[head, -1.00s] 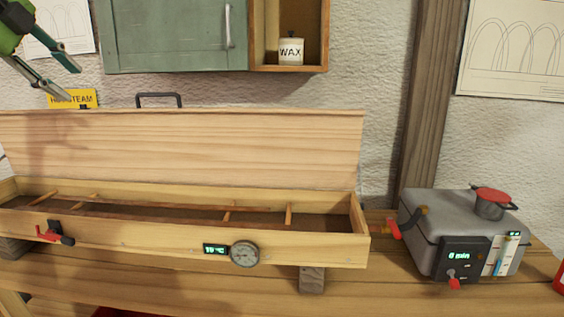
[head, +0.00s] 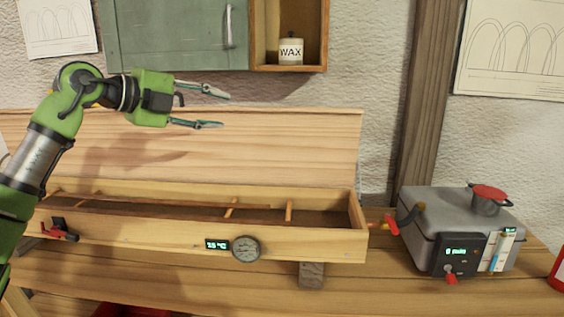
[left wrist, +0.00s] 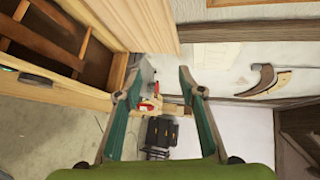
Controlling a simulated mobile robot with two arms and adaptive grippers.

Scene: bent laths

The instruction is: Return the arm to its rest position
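My left gripper (head: 222,108) is open and empty in the head view, its fingers pointing right. It is in front of the raised lid (head: 270,140) of the long wooden steam box (head: 310,245), above the open trough. In the left wrist view its two fingers (left wrist: 160,95) are spread with nothing held between them. The box also shows at the upper left of that view (left wrist: 60,88). A thin lath (head: 150,203) lies inside the box near the wooden cross pegs. My right gripper is in neither view.
A grey boiler (head: 420,215) with a red-capped top stands on the bench (head: 390,290) at the right. A green cabinet (head: 170,35) and a shelf with a wax pot (head: 291,51) hang above. A wooden post (head: 425,100) rises behind the bench.

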